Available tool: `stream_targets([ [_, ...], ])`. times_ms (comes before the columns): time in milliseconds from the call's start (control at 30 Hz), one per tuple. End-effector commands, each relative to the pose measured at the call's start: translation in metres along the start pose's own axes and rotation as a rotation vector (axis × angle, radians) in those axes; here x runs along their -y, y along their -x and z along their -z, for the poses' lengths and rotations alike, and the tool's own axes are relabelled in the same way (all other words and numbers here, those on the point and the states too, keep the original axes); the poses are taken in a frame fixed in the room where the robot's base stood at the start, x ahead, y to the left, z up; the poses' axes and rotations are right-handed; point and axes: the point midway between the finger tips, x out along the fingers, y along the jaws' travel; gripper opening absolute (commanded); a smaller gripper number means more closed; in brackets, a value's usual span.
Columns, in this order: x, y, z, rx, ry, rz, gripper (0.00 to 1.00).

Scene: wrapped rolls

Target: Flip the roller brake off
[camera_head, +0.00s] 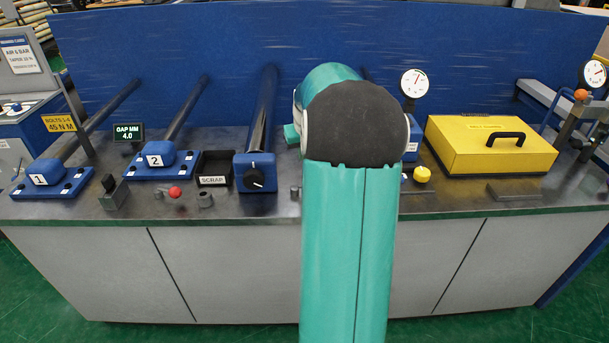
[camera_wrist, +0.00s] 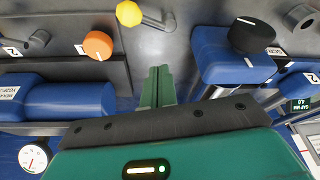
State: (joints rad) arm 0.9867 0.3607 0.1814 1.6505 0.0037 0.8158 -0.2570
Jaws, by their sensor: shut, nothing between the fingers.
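No label that I can read names the roller brake. In the wrist view a yellow knob (camera_wrist: 129,13) sits on a short metal lever lying over the grey bench top, and an orange knob (camera_wrist: 98,45) is beside it. I cannot tell which is the brake. A black dial (camera_wrist: 250,37) with a white mark sits on a blue block (camera_wrist: 228,60); the dial also shows in the head view (camera_head: 256,176). My gripper (camera_wrist: 160,72) is shut and empty, between the orange knob and the blue block. In the head view my arm hides it.
The bench (camera_head: 240,210) carries blue roller blocks marked 1 (camera_head: 50,180) and 2 (camera_head: 160,158), a red button (camera_head: 175,192), a scrap bin (camera_head: 213,165), a yellow box (camera_head: 490,145) and a dial gauge (camera_head: 414,83). A blue panel (camera_head: 200,45) stands behind.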

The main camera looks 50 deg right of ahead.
Motion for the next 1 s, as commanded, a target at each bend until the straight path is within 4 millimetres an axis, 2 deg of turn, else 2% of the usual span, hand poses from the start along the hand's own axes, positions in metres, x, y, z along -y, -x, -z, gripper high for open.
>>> stream_targets([
  [33, -0.018, -0.011, 0.002, 0.004, -0.022, 0.001, 0.00],
  [100, -0.033, -0.019, 0.003, 0.005, -0.038, 0.000, 0.00],
  [200, -0.041, -0.024, 0.003, 0.006, -0.048, 0.001, 0.00],
  [500, -0.041, -0.024, 0.003, 0.006, -0.047, 0.000, 0.00],
  [633, -0.041, -0.031, 0.003, 0.008, -0.047, 0.001, 0.00],
  [1000, -0.041, -0.093, 0.002, 0.008, -0.047, 0.002, 0.00],
])
